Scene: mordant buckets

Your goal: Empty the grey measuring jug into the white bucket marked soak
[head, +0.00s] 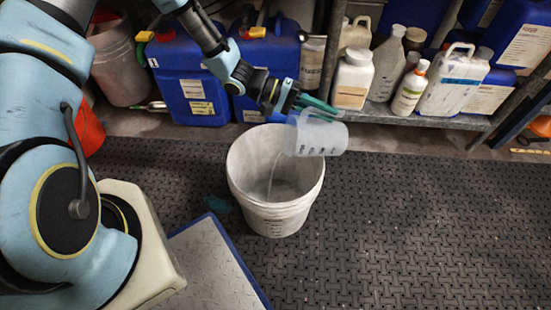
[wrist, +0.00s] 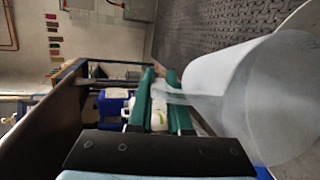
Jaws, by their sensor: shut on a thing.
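The grey measuring jug (head: 322,137) is pale and translucent with dark marks on its side. It is tipped on its side above the right part of the white bucket's rim, its mouth toward the left. A thin pale streak runs from its mouth down into the white bucket (head: 277,213), which stands upright on the floor. Small print shows on the bucket's front, too small to read. My gripper (head: 312,103) is shut on the jug's handle. In the wrist view, the green fingers (wrist: 163,98) hold the handle, with the jug (wrist: 235,85) to the right.
A metal platform (head: 212,262) with a blue edge lies left of the bucket. Blue containers (head: 190,85) stand behind, and a low shelf (head: 430,118) with several bottles is at back right. A red bucket (head: 88,130) is at left. The mat (head: 420,220) at right is clear.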

